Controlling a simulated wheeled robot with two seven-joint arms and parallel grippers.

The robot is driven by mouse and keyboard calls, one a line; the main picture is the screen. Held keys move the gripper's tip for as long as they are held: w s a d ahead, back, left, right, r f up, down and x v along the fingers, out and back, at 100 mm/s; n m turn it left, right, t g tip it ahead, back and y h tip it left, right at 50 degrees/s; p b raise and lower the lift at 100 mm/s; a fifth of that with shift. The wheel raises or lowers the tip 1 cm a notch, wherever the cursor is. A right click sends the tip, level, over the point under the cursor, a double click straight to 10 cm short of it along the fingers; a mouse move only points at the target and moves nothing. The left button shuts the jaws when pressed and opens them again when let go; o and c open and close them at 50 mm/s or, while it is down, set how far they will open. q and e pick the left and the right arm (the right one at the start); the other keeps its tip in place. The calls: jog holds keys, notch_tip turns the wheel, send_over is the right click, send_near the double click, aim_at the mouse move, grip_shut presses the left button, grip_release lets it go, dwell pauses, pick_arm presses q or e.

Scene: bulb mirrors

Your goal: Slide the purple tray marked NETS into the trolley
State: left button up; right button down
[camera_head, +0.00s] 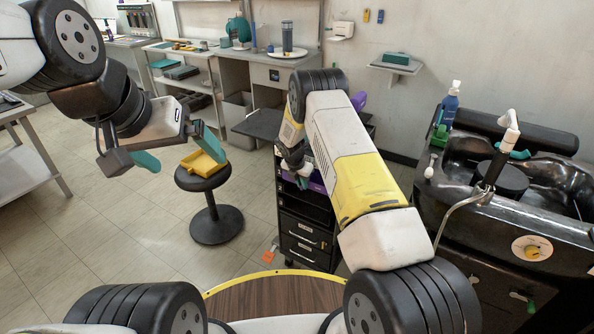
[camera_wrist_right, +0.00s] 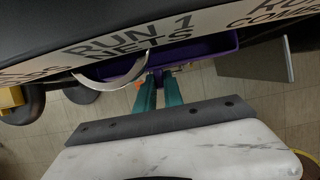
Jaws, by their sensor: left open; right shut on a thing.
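The purple tray (camera_head: 317,183) shows as a small strip at the trolley's front in the head view, mostly hidden by my right arm. In the right wrist view the purple tray (camera_wrist_right: 205,47) lies under a pale strip lettered RUN 1 NETS. My right gripper (camera_wrist_right: 160,78) is shut on the tray's near edge, with its teal fingers close together. The black trolley (camera_head: 305,226) has open slots above labelled drawers. How deep the tray sits in it is hidden. My left gripper (camera_head: 178,149) is open and empty near the stool.
A black wash basin unit (camera_head: 500,215) stands to the right. A counter (camera_head: 270,60) runs along the wall. Floor between stool and trolley is clear.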

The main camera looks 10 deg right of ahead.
jog(key=shift+w+d, duration=0.1)
jog(key=shift+w, duration=0.05)
dwell(0.3)
jog(key=shift+w+d, duration=0.3)
jog(key=shift+w, duration=0.1)
jog(key=c, duration=1.4)
grip_release()
jog(key=shift+o, duration=0.2)
jog(key=shift+w, duration=0.1)
jog(key=shift+c, duration=0.2)
